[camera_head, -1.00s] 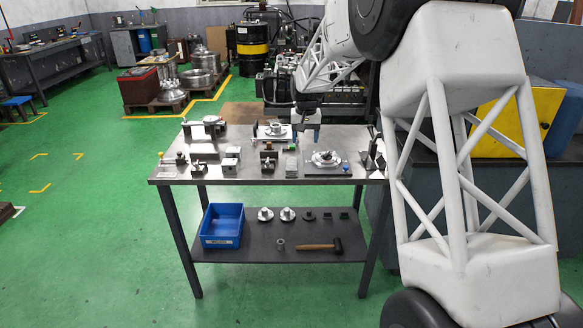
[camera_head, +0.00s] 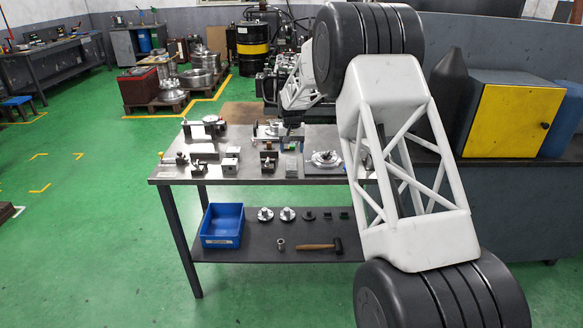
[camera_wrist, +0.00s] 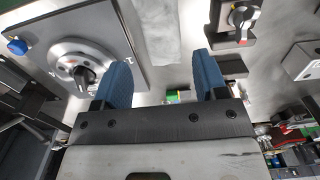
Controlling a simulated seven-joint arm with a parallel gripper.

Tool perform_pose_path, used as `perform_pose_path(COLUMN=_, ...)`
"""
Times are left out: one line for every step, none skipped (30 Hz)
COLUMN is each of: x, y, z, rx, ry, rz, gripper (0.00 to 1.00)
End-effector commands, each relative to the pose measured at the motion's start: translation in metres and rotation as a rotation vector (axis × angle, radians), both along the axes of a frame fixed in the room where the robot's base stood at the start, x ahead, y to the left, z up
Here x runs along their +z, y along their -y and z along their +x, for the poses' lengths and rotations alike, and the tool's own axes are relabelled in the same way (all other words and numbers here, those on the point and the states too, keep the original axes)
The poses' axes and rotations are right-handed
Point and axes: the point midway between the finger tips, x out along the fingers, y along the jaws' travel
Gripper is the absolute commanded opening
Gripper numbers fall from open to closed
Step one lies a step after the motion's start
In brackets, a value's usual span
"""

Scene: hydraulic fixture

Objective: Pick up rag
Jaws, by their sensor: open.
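The rag looks like a flat, light grey patch on the steel bench top. It lies between the round dial fixture and a small knobbed block in the head view (camera_head: 291,165), and shows at the top middle of the wrist view (camera_wrist: 154,38). My gripper (camera_wrist: 163,62) is open, its two blue fingers spread wide with nothing held between them. In the wrist view the rag lies beyond the fingertips, in line with the gap. In the head view my gripper is small, above the bench behind the rag, and its fingertips are hard to make out.
The round dial fixture (camera_wrist: 82,62) on its plate is close to the left finger in the wrist view. The knobbed block (camera_wrist: 240,22) is at the right. A small green object (camera_wrist: 178,96) shows between the fingers. A lower shelf holds a blue bin (camera_head: 222,226) and a hammer (camera_head: 322,246).

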Motion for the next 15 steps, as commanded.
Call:
perform_pose_path(x=-0.001, y=0.000, z=0.000, rx=0.000, ry=0.000, rz=0.000, gripper=0.66)
perform_pose_path(x=-0.002, y=0.000, z=0.000, rx=0.000, ry=-0.001, rz=0.000, gripper=0.66)
perform_pose_path(x=-0.004, y=0.000, z=0.000, rx=0.000, ry=-0.001, rz=0.000, gripper=0.66)
perform_pose_path(x=-0.005, y=0.000, z=0.000, rx=0.000, ry=-0.001, rz=0.000, gripper=0.66)
perform_pose_path(x=-0.008, y=0.000, z=0.000, rx=0.000, ry=-0.001, rz=0.000, gripper=0.66)
perform_pose_path(x=-0.011, y=0.000, z=0.000, rx=0.000, ry=-0.001, rz=0.000, gripper=0.66)
perform_pose_path(x=-0.014, y=0.000, z=0.000, rx=0.000, ry=-0.001, rz=0.000, gripper=0.66)
perform_pose_path(x=-0.016, y=0.000, z=-0.001, rx=0.000, ry=-0.001, rz=0.000, gripper=0.66)
perform_pose_path(x=-0.020, y=0.000, z=-0.001, rx=0.000, ry=-0.001, rz=0.000, gripper=0.66)
perform_pose_path(x=-0.022, y=0.000, z=-0.001, rx=0.000, ry=-0.001, rz=0.000, gripper=0.66)
perform_pose_path(x=-0.023, y=0.000, z=-0.001, rx=0.000, ry=-0.001, rz=0.000, gripper=0.66)
perform_pose_path(x=-0.025, y=0.000, z=-0.001, rx=0.000, ry=-0.001, rz=0.000, gripper=0.66)
perform_pose_path(x=-0.026, y=0.000, z=-0.001, rx=0.000, ry=-0.001, rz=0.000, gripper=0.66)
perform_pose_path(x=-0.026, y=0.000, z=-0.001, rx=0.000, ry=-0.001, rz=0.000, gripper=0.66)
perform_pose_path(x=-0.026, y=0.000, z=-0.001, rx=0.000, ry=-0.001, rz=0.000, gripper=0.66)
